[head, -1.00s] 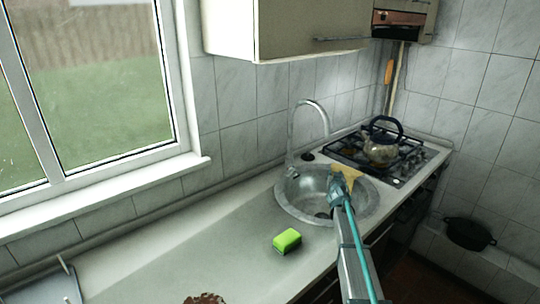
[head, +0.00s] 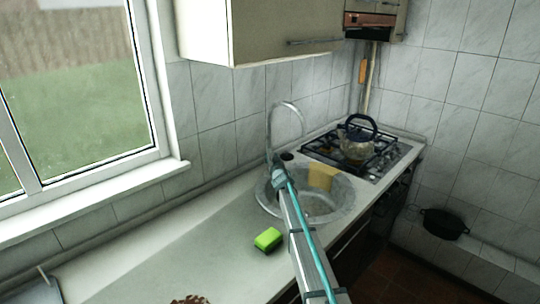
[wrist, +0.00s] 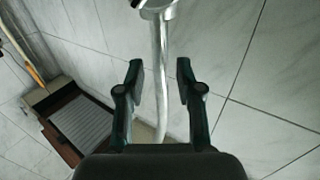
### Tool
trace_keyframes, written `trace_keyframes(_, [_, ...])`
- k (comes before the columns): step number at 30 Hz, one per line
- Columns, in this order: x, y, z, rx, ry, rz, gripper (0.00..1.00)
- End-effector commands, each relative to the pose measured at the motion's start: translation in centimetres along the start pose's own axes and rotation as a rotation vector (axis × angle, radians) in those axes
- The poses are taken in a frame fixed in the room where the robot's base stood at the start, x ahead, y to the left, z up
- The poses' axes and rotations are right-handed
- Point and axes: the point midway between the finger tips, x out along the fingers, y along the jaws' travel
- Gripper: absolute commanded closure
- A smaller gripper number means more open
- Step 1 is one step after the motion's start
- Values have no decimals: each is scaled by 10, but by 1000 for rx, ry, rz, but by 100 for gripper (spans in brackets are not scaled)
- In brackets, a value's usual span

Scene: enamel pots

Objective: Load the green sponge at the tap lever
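The green sponge (head: 267,240) lies on the counter in front of the sink in the head view. The chrome tap (head: 270,130) stands behind the sink, its tall spout curving to the right. My gripper (head: 278,178) is in front of the tap's base and hides it, so I cannot make out the lever there. In the wrist view, my gripper (wrist: 159,72) is open with nothing held. The tap's pipe (wrist: 161,75) shows between its fingers, with the thicker chrome part (wrist: 157,8) at the top edge. I cannot tell whether the fingers touch it.
A yellow cloth or sponge (head: 322,176) is at the sink (head: 345,200). A kettle (head: 357,140) stands on the hob (head: 323,149) to the right. A brown thing (head: 190,299) lies at the front edge of the picture. The left counter (head: 150,260) is mostly bare.

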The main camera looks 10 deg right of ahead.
Motion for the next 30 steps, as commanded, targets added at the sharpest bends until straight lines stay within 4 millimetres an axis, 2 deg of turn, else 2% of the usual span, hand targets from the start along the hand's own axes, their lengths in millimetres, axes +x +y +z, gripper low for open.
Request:
trace_keyframes(1, [12,0,0,0,0,0,64])
trace_keyframes(6, [29,0,0,2,-1,0,64])
trace_keyframes(16, [31,0,0,1,-1,1,64])
trace_keyframes(23, [31,0,0,1,-1,1,100])
trace_keyframes(30, [31,0,0,1,-1,1,100])
